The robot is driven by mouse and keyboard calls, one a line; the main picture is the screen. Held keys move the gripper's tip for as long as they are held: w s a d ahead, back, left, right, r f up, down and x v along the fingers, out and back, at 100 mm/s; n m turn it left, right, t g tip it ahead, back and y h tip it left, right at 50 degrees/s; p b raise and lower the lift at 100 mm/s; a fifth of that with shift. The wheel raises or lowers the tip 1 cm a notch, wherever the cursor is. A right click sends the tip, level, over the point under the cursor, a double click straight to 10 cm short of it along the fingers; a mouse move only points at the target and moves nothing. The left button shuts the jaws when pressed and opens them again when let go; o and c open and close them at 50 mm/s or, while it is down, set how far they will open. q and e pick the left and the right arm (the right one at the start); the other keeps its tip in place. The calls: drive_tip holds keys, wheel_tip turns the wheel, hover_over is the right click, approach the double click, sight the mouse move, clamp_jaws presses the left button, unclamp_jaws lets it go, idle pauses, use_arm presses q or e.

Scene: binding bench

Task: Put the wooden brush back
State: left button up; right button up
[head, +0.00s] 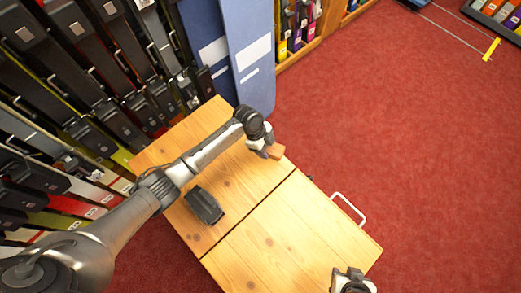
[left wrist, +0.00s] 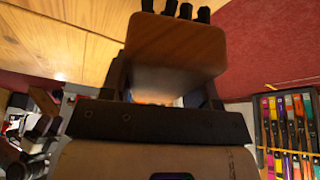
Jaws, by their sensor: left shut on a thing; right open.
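The wooden brush (head: 276,152) is a small brown block at the far right edge of the wooden bench top. My left gripper (head: 266,147) is shut on it. In the left wrist view the brush (left wrist: 176,45) fills the space between the fingers, with dark bristle tufts along its top edge. I cannot tell whether the brush touches the bench. My right gripper (head: 350,280) is at the bottom edge of the head view, over the near right corner of the bench, open and partly cut off.
A dark block-shaped object (head: 204,205) lies on the bench (head: 290,230), left of the seam. A white handle (head: 349,207) sticks out at the bench's right side. Shelves of binders (head: 60,110) stand close on the left. Red floor (head: 410,140) is clear to the right.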

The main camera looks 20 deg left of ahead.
use_arm(q)
drive_tip(key=a, duration=0.1)
drive_tip(key=a+f, duration=0.1)
drive_tip(key=shift+w+a+f+b, duration=0.3)
drive_tip(key=shift+w+a+b, duration=0.05)
drive_tip(key=shift+w, duration=0.05)
drive_tip(key=shift+f+b, duration=0.95)
drive_tip(key=shift+f, duration=1.05)
drive_tip(key=shift+f, duration=0.15)
drive_tip(key=o, duration=0.8)
drive_tip(key=shift+o, duration=0.2)
drive_tip(key=shift+r, duration=0.3)
drive_tip(key=p+v, duration=0.4)
drive_tip(key=v, duration=0.7)
drive_tip(key=shift+a+r, duration=0.15)
drive_tip(key=shift+r, duration=0.25)
